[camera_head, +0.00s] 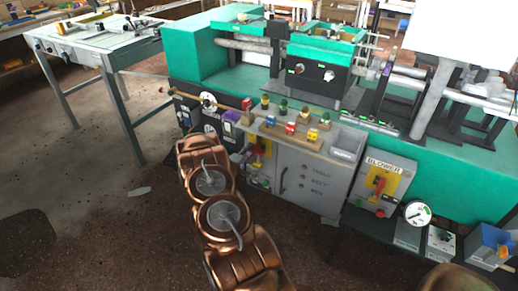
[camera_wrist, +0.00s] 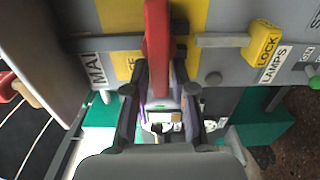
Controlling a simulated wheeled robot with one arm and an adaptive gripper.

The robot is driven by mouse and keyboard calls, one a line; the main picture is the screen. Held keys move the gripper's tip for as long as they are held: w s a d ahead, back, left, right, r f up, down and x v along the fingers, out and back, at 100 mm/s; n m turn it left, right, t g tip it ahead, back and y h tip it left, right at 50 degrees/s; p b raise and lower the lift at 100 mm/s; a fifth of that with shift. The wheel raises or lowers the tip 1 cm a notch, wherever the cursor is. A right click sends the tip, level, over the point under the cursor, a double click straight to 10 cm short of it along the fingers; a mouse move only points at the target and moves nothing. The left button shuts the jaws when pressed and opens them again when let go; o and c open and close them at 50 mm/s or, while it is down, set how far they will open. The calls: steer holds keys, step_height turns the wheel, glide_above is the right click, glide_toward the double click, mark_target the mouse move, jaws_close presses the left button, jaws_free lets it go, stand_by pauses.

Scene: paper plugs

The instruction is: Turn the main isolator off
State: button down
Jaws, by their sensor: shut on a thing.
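The main isolator has a red handle (camera_wrist: 157,28) on a yellow plate (camera_wrist: 118,14), seen close up in the wrist view. A partly hidden label starting "MAI" (camera_wrist: 93,70) is beside it. My gripper (camera_wrist: 160,72) is shut on the red handle, one finger on each side. The handle runs up and down in the wrist picture, and its lower part is between the fingers. In the head view the isolator's yellow plate (camera_head: 260,151) is on the grey cabinet front, partly hidden, and my gripper cannot be made out clearly there.
Several coloured plugs stand on the wooden strip (camera_head: 284,137) above the cabinet.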

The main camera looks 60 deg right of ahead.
steer(key=shift+s, duration=0.1)
stand_by(0.3)
steer(key=c, duration=1.1)
jaws_free()
steer(key=shift+a, duration=0.1)
steer(key=a, duration=1.1)
steer(key=shift+s+a, duration=0.15)
steer(key=shift+a, duration=0.25)
